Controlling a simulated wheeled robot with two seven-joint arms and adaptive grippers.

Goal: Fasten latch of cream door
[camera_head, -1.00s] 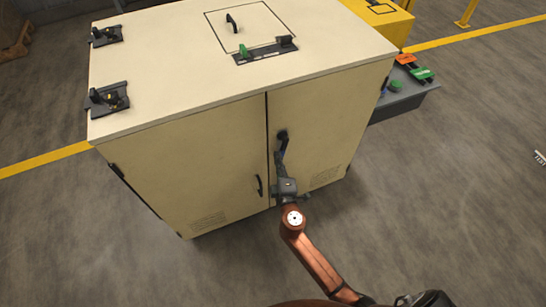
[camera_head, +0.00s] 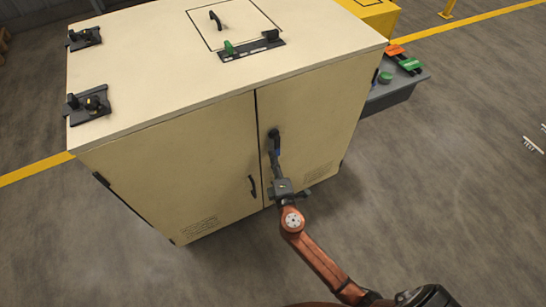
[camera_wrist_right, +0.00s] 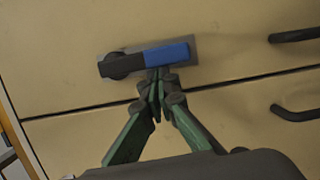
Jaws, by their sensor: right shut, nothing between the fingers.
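The cream cabinet's right door (camera_head: 313,120) is closed, with its edge along the seam beside the left door (camera_head: 180,165). The latch (camera_head: 274,134) sits on the right door near the seam, in its upper part. In the right wrist view the latch has a black pivot and a blue-ended handle (camera_wrist_right: 166,54). The handle lies nearly along the seam there. My right gripper (camera_head: 276,160) is at the latch, its fingers pointing up at it. In the right wrist view its fingertips (camera_wrist_right: 158,84) are together, beside or touching the handle's edge, with nothing between them. My left gripper is not in view.
Two black pull handles flank the seam; the left one (camera_head: 252,186) shows clearly. A grey bench (camera_head: 395,93) with green and orange items stands to the right. The cabinet top (camera_head: 140,60) carries black clamps and a hatch. The floor in front is open.

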